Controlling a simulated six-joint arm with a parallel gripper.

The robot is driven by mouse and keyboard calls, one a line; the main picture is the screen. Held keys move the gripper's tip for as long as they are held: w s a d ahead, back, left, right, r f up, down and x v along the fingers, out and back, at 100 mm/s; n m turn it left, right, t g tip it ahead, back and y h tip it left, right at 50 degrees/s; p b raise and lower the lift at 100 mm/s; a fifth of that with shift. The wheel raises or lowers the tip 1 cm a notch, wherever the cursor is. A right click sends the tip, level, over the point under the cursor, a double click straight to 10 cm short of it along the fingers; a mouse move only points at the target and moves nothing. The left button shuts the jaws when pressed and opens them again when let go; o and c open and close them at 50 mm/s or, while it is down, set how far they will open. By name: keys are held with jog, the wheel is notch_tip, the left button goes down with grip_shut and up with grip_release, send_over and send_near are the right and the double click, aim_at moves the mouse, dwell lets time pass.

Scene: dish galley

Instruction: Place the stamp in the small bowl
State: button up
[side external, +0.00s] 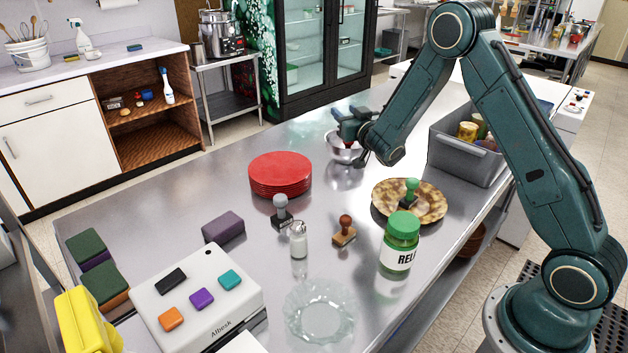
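Several stamps show: a grey-handled stamp (281,212) standing behind the salt shaker, a brown wooden stamp (345,232) upright on the steel counter, and a green-handled stamp (411,190) on the patterned plate. A small metal bowl (343,153) sits on the counter near the far edge. My gripper (350,128) is at the bowl, over its rim as seen from here, and covers part of it. A small dark reddish patch shows at the gripper and bowl; I cannot tell what it is. The fingertips and the bowl's inside are mostly hidden.
A red plate stack (280,175) stands left of the bowl. The patterned plate (436,207), green-lidded jar (400,245), salt shaker (299,240) and glass dish (319,312) stand nearer. A grey bin (463,163) with cans is right. A white button box (197,300) is front left.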

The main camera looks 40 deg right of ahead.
jog(key=s+a+r+m+g, duration=0.1)
jog(key=s+a+r+g, duration=0.15)
jog(key=s+r, duration=0.3)
jog(key=s+a+r+m+g, duration=0.1)
jog(key=s+a+r+g, duration=0.15)
jog(key=s+r, duration=0.3)
jog(key=s+a+n+g+y, duration=0.2)
jog(key=s+a, duration=0.2)
jog(key=s, duration=0.5)
jog(key=s+a+f+n+g+y, duration=0.1)
jog(key=s+a, duration=0.3)
jog(key=s, duration=0.5)
jog(key=s+a+n+g+y, duration=0.3)
jog(key=s+a, duration=0.1)
jog(key=s, duration=0.6)
jog(key=shift+a+f+y, duration=0.25)
jog(key=shift+f+y, duration=0.05)
jog(key=shift+y, duration=0.1)
